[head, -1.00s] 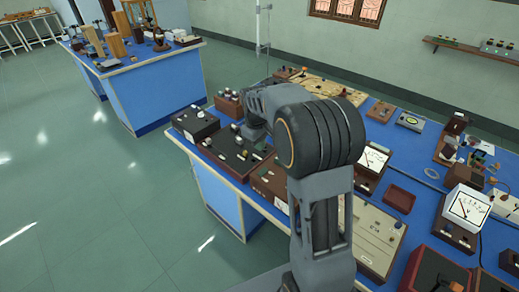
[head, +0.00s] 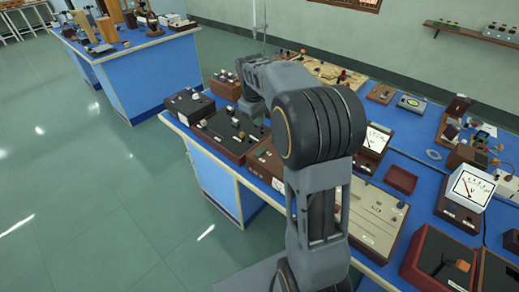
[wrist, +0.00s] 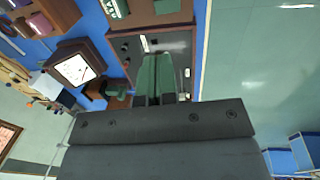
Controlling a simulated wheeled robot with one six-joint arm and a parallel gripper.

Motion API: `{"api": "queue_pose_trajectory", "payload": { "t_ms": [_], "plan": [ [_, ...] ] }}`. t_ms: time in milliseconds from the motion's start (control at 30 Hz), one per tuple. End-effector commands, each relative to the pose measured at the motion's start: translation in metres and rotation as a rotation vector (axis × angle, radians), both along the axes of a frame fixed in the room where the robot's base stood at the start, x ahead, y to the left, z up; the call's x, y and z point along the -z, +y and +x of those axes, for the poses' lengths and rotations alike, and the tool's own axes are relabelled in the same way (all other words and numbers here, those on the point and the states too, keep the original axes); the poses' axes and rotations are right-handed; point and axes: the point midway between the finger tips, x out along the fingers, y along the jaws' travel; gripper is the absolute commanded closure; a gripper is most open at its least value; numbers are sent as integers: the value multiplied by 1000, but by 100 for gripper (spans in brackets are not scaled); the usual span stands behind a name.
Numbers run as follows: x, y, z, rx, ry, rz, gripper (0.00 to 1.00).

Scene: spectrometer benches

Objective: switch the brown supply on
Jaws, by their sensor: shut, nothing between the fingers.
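A brown-sided box with a dark top panel (head: 222,128), carrying knobs and small fittings, stands near the bench's front edge. It looks like the brown supply, though other brown boxes stand close by. In the wrist view, a dark panel with a brown rim (wrist: 125,28) lies beyond my fingers, with a white label and small dark knobs. My gripper (wrist: 158,78) is shut and empty, its greenish fingers together in front of this panel. In the head view, my gripper (head: 251,108) is partly hidden by my arm, above the right part of the box. I cannot tell whether it touches anything or the switch's position.
A black box (head: 188,104) stands left of the dark-topped box, and a small brown box (head: 225,86) behind it. A beige panel (head: 375,217) and white-faced meters (head: 468,187) are to the right. Open floor (head: 90,200) lies left of the bench.

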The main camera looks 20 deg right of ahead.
Motion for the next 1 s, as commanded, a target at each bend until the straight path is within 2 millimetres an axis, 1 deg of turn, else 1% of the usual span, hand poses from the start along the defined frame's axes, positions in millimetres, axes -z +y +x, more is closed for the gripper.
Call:
{"api": "queue_pose_trajectory", "payload": {
  "t_ms": [267, 367, 433, 567, 800, 1000],
  "plan": [
    [0, 0, 0, 1, 0, 0, 100],
    [4, 0, 0, 0, 1, 0, 100],
    [11, -1, 1, 0, 2, 0, 100],
    [31, -4, 1, 0, 4, 1, 100],
    [77, -9, 4, 0, 4, 1, 100],
    [108, -13, 6, -1, 4, 1, 100]
  ]
}}
